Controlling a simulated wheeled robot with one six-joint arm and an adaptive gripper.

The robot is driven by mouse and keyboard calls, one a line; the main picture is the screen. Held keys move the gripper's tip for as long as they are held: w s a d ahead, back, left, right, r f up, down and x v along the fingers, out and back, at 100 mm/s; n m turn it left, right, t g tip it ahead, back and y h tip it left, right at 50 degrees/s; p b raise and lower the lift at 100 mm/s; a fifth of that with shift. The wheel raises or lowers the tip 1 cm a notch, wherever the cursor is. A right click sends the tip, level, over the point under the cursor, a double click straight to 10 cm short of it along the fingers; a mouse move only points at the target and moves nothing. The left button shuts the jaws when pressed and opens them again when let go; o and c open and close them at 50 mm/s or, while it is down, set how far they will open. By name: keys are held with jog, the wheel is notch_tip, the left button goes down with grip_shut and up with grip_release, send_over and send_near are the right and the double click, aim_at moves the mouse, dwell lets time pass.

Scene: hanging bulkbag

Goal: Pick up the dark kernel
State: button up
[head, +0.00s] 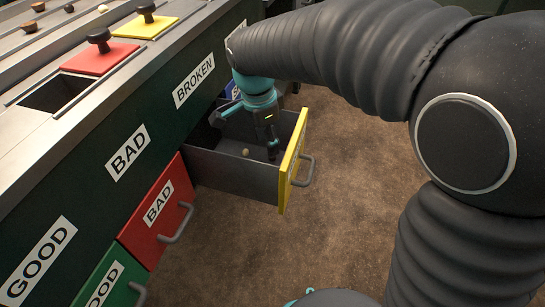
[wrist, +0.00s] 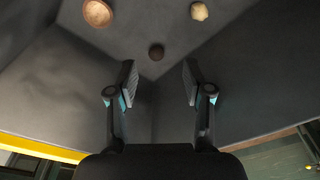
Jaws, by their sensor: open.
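The dark kernel (wrist: 156,52) is small, round and dark brown. In the wrist view it lies on the drawer floor near a corner, ahead of and between my fingertips, with a gap to them. My gripper (wrist: 160,82) is open and empty. In the head view my gripper (head: 270,147) points down inside the open drawer (head: 235,175) with the yellow front. I cannot make out the dark kernel in the head view.
A reddish-brown kernel (wrist: 98,13) and a pale kernel (wrist: 199,11) lie farther in on the drawer floor. The drawer walls and yellow front (head: 292,160) stand close around my gripper. The red BAD drawer (head: 157,210) is shut. More kernels lie on the counter.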

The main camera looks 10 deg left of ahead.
jog(key=shift+w+d+f, duration=0.1)
jog(key=shift+d+f, duration=0.1)
jog(key=shift+f, duration=0.55)
jog(key=shift+d+f, duration=0.15)
jog(key=shift+f, duration=0.55)
jog(key=shift+w+d+f, duration=0.1)
jog(key=shift+d+f, duration=0.1)
jog(key=shift+f, duration=0.55)
jog(key=c, duration=0.8)
